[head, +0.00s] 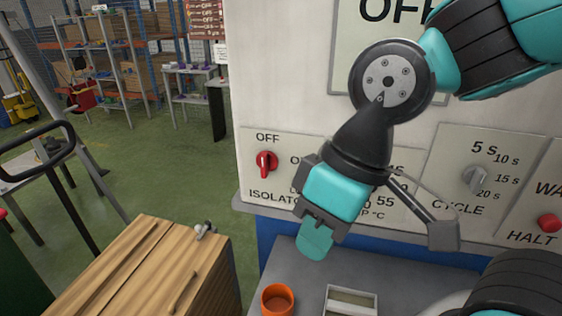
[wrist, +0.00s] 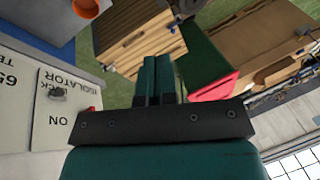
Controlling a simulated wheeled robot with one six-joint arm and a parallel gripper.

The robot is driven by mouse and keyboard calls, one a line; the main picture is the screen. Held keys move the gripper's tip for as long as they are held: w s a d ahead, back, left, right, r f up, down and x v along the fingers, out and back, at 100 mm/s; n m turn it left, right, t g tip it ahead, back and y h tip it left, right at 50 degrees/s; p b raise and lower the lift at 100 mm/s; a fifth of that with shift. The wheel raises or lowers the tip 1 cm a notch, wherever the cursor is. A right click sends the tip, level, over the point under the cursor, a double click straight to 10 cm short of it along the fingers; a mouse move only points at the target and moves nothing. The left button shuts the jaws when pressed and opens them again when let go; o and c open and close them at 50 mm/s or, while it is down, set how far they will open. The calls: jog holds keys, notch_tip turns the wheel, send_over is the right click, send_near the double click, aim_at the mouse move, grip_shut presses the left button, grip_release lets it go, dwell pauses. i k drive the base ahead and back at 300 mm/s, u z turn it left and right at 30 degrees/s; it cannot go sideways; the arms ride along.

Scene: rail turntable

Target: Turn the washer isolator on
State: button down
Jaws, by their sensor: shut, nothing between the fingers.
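The red isolator knob (head: 265,163) is on the machine's front panel, with OFF above it, ISOLATOR below it and a partly hidden ON label to its right. Its handle stands roughly upright, towards OFF. A bit of red, likely this knob (wrist: 92,109), shows at the panel's edge in the wrist view. My gripper (head: 315,244) is shut and empty, in front of the panel, to the right of and lower than the knob, apart from it. Its fingers are together in the wrist view (wrist: 158,78). My wrist hides part of the middle dial plate.
A grey cycle knob (head: 475,180) and a red halt button (head: 550,222) are further right. An orange cup (head: 277,300) and a pale tray (head: 350,301) stand on the grey surface below. A wooden cabinet (head: 150,270) is at the lower left. Green floor is open behind it.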

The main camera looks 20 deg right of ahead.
aim_at(266, 160)
jog(key=u, duration=0.2)
jog(key=k, duration=0.8)
jog(key=u, duration=0.8)
jog(key=i, duration=0.5)
jog(key=z, duration=0.05)
